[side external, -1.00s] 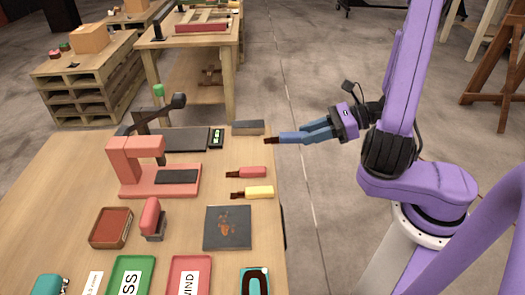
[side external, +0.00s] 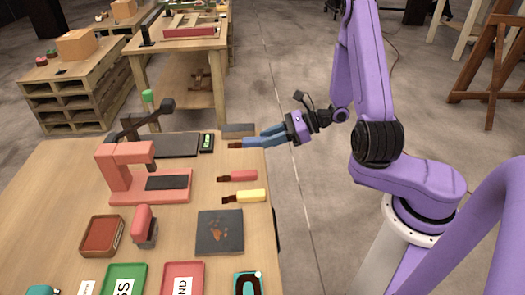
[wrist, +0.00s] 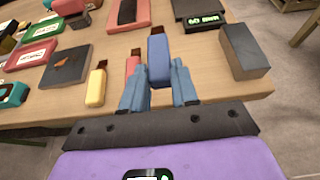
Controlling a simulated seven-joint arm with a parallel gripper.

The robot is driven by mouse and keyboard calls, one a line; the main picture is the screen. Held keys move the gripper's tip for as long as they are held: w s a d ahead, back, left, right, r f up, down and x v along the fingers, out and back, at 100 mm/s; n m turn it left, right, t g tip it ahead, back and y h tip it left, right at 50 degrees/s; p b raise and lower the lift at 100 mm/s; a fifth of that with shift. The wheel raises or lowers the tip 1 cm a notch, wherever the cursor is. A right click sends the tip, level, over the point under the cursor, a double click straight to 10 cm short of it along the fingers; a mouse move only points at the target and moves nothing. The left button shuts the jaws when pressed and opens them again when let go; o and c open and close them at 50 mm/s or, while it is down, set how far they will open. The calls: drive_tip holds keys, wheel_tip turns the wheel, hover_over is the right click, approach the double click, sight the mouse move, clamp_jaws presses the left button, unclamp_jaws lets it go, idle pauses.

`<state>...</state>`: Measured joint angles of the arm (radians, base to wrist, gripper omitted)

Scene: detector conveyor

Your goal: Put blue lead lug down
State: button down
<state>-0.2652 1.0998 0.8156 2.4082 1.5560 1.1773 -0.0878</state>
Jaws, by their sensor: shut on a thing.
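The blue lead lug (wrist: 158,58) is a blue block with a brown tip. My gripper (wrist: 158,85) is shut on it, with one finger on each side in the wrist view. In the side view my gripper (side external: 268,138) reaches in from the right at the table's far right edge. The lug (side external: 250,143) points left, over the table, in line with the other lugs. I cannot tell whether it touches the table top. The red lug (side external: 238,176) and the yellow lug (side external: 245,196) lie on the table just nearer the camera.
A grey block (side external: 238,128) lies just beyond the lug, and a dark scale with a green display (side external: 207,143) is to the left. A coral press (side external: 130,172) stands further left. A dark square plate (side external: 220,232) lies nearer. Bare wood surrounds the lugs.

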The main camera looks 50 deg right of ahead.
sight(263, 158)
drive_tip(key=w+f, duration=0.3)
drive_tip(key=shift+f, duration=1.85)
drive_tip(key=shift+f, duration=0.15)
drive_tip(key=c, duration=0.9)
unclamp_jaws()
drive_tip(key=shift+o, duration=0.2)
